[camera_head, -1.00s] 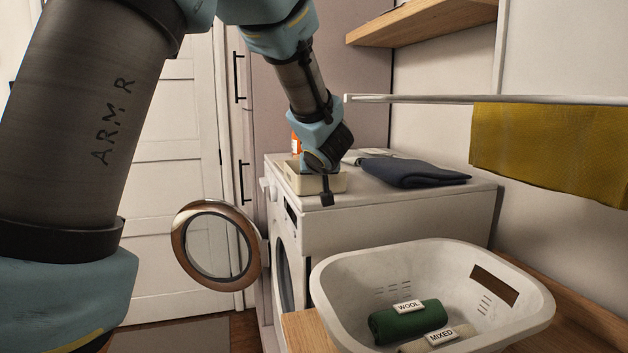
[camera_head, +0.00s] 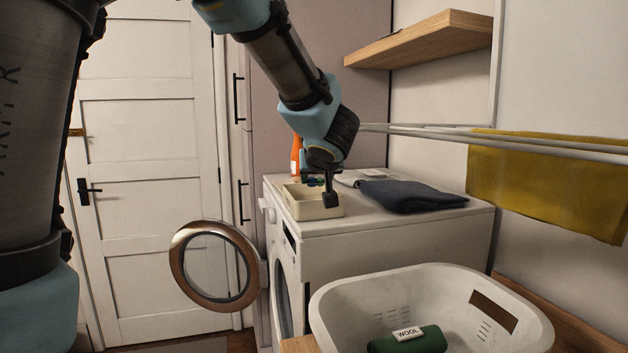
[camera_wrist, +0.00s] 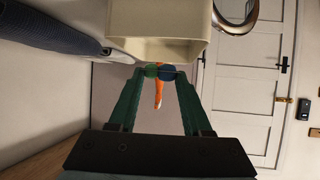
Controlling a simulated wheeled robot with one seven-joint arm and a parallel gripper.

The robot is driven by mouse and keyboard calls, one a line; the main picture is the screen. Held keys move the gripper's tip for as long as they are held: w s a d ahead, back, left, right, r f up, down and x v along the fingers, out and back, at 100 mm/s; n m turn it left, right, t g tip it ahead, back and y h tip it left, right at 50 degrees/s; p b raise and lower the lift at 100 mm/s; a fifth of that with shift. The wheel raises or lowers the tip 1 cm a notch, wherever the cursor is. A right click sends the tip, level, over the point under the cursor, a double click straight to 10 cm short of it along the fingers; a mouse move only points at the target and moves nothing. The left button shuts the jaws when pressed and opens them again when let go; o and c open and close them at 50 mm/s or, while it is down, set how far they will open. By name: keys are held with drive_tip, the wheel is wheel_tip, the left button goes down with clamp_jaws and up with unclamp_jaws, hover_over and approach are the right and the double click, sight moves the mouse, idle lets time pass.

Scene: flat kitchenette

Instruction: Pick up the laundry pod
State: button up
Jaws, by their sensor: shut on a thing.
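The laundry pod (camera_wrist: 151,71), green and blue, sits between the fingertips of my gripper (camera_wrist: 161,73) in the wrist view. My gripper is shut on it. In the head view my gripper (camera_head: 315,181) is above the cream open tray (camera_head: 318,207) on the washing machine, and the pod shows only as a small dark green-blue patch, partly hidden by my wrist. The tray also fills the top middle of the wrist view (camera_wrist: 158,45), apart from the pod. I cannot see whether more pods lie in the tray.
An orange bottle (camera_head: 295,155) stands behind the tray. Dark folded cloth (camera_head: 410,195) lies to its right on the washing machine (camera_head: 365,230). The round machine door (camera_head: 178,265) hangs open. A white laundry basket (camera_head: 335,300) is in front, and a drying rail holds a yellow towel (camera_head: 545,185).

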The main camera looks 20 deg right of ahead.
drive_tip(key=s+a+b, duration=0.1)
drive_tip(key=s+a, duration=0.3)
drive_tip(key=s, duration=0.8)
drive_tip(key=shift+d, duration=0.1)
